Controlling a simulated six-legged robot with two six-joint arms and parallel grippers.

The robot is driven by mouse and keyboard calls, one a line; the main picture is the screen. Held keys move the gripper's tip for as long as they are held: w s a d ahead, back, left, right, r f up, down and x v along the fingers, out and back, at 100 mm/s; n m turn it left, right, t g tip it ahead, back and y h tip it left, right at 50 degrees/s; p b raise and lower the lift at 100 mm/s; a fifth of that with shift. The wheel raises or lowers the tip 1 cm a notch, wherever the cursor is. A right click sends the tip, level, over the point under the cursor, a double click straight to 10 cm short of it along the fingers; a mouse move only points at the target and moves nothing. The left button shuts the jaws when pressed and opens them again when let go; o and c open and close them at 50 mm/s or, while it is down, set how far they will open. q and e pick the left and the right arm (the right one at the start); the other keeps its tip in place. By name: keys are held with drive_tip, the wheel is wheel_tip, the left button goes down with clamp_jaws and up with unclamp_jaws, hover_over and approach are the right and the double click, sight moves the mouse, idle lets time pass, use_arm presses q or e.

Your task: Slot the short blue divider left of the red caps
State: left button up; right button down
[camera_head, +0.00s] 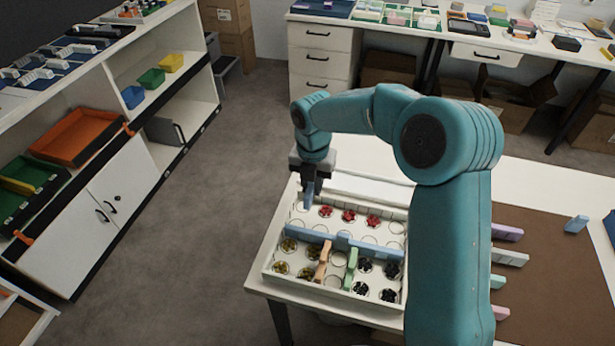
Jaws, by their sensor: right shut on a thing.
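My right gripper (312,177) is over the far left part of the white tray (266,268), shut on the short blue divider (308,200). The divider hangs upright below the fingers, just left of the red caps (348,215), which sit in a row in the far half of the tray. I cannot tell whether its lower edge touches the tray floor or a slot. A long blue divider (372,248) crosses the tray's middle. My left gripper is not in view.
The near half holds an orange divider (322,262), a green divider (351,268), olive caps (281,268) and black caps (388,295). More dividers lie along the brown mat (545,275) at right, with another blue piece (576,223). Shelving stands at left.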

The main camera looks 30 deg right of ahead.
drive_tip(key=shift+w+f, duration=0.15)
drive_tip(key=shift+f, duration=0.2)
drive_tip(key=shift+w+d+f+b, duration=0.15)
drive_tip(key=shift+f+b, duration=0.25)
drive_tip(key=shift+f, duration=0.15)
drive_tip(key=shift+w+d+f+b, duration=0.15)
drive_tip(key=shift+f+b, duration=0.2)
drive_tip(key=shift+f, duration=0.15)
drive_tip(key=f+b, duration=0.1)
drive_tip(key=b, duration=0.1)
drive_tip(key=s+f+b, duration=0.1)
drive_tip(key=shift+a+f, duration=0.3)
drive_tip(key=shift+f, duration=0.05)
drive_tip(key=shift+w+d+f, duration=0.1)
drive_tip(key=shift+w+d, duration=0.15)
drive_tip(key=shift+w, duration=0.15)
drive_tip(key=shift+p, duration=0.35)
drive_tip(key=shift+s+r, duration=0.25)
drive_tip(key=shift+w+f, duration=0.25)
drive_tip(key=shift+w, duration=0.05)
drive_tip(key=shift+s+a+r, duration=0.15)
drive_tip(key=shift+s+r, duration=0.05)
drive_tip(key=shift+s, duration=0.2)
drive_tip(key=shift+w+f, duration=0.15)
drive_tip(key=shift+w, duration=0.05)
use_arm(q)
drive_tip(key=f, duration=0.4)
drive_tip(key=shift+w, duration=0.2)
use_arm(e)
drive_tip(key=shift+s, duration=0.15)
